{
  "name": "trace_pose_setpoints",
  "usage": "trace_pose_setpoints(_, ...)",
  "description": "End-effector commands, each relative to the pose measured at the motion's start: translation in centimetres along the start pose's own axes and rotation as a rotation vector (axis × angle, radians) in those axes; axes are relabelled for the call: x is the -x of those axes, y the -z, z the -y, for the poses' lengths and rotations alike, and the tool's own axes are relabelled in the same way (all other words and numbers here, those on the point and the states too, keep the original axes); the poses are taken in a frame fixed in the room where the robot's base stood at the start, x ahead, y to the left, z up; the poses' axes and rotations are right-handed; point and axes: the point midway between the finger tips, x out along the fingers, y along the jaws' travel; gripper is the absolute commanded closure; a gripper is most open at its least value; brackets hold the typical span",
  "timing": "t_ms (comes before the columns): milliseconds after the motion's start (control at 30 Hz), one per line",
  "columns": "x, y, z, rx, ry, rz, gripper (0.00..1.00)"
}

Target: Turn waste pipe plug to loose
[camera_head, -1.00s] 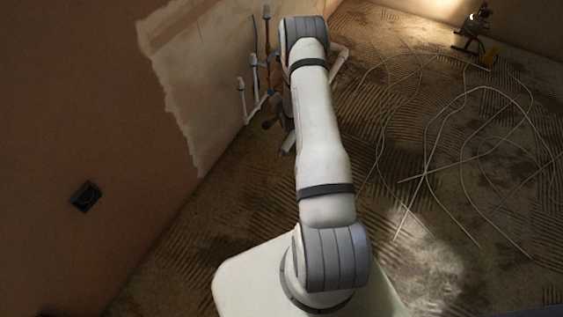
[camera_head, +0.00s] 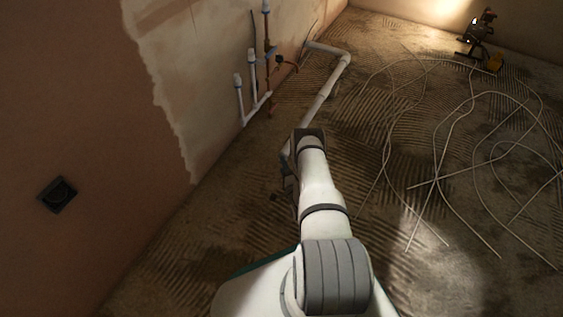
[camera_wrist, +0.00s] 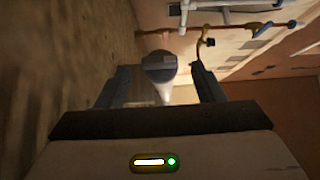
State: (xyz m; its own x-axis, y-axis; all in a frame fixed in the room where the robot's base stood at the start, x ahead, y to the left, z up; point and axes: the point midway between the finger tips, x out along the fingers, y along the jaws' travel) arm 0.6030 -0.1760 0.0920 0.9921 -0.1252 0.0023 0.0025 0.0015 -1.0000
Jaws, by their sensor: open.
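The waste pipe plug (camera_wrist: 160,66) shows in the wrist view as a grey round cap with a flat raised bar, on the end of the white waste pipe (camera_wrist: 164,94). My gripper (camera_wrist: 160,76) is open. Its two dark fingers stand to the left and right of the plug in the picture, with visible gaps; I cannot tell how far ahead of the fingertips the plug is. In the head view the white waste pipe (camera_head: 322,95) runs along the floor near the wall, and my arm hides its near end and the plug.
White and copper supply pipes (camera_head: 268,60) with blue caps stand along the wall; they also show in the wrist view (camera_wrist: 232,25). Loose thin tubing (camera_head: 440,150) lies on the ridged floor to the right. A work lamp (camera_head: 478,35) stands far right. A dark wall box (camera_head: 57,195) is at left.

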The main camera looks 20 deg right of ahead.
Motion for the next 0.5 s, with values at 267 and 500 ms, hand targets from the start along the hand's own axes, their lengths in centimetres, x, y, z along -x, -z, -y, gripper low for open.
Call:
trace_pose_setpoints(267,-4.1,0.0,-0.2,0.002,0.001,0.001,0.38)
trace_pose_setpoints(500,-4.9,0.0,0.0,0.001,-0.002,0.001,0.38)
